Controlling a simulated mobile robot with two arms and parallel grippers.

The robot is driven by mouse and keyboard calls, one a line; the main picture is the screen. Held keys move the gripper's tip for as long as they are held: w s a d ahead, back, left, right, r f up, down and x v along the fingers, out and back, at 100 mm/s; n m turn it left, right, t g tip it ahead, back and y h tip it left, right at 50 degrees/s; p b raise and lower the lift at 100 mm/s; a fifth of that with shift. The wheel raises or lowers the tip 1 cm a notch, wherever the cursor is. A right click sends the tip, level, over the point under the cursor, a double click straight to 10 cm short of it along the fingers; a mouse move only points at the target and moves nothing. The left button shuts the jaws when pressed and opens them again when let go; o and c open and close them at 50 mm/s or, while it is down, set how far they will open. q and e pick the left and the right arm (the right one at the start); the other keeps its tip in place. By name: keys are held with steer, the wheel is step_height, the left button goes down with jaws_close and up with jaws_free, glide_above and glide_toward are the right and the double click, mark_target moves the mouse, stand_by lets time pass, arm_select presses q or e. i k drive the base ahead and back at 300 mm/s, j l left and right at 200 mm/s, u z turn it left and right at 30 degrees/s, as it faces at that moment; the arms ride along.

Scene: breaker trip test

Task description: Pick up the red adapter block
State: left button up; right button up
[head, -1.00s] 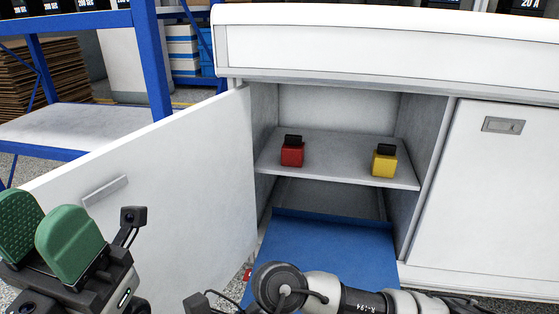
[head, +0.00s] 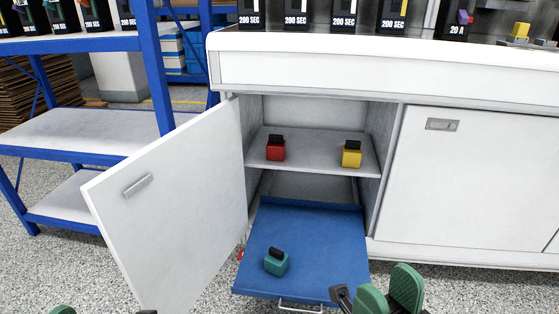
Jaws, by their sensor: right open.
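The red adapter block (head: 275,151), with a black top, stands upright on the left part of the cabinet's inner shelf (head: 312,158). My right gripper (head: 388,296) shows its green fingers at the bottom edge, right of the blue tray. It is open, with nothing seen between the fingers, and well apart from the red block, below and to its right. Of my left gripper only a green sliver (head: 63,310) shows at the bottom left; its jaws are cut off by the frame.
A yellow block (head: 351,156) stands right of the red one. A teal block (head: 276,263) lies on the pulled-out blue tray (head: 325,245) below. The open white door (head: 175,205) stands left of the opening. A closed door (head: 470,185) is at right.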

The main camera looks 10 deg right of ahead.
mark_target(275, 148)
steer(key=k+u, duration=0.1)
steer(key=u, duration=0.35)
steer(key=k+u, duration=0.1)
steer(key=u, duration=0.35)
steer(key=k+j+u, duration=0.1)
steer(key=u, duration=0.4)
steer(key=l+u, duration=0.25)
steer(key=l, duration=0.2)
steer(key=k+l+u, duration=0.25)
steer(key=l, duration=0.15)
steer(key=l+u, duration=0.25)
steer(key=l, duration=0.15)
steer(key=k+l+u, duration=0.2)
steer(key=l, duration=0.15)
steer(key=k+l+u, duration=0.25)
steer(key=k+l, duration=0.15)
steer(key=l, duration=0.2)
steer(key=k+l, duration=0.15)
steer(key=l, duration=0.25)
steer(key=k+l, duration=0.1)
steer(key=l, duration=0.25)
steer(key=k+l, duration=0.15)
steer(key=l, duration=0.2)
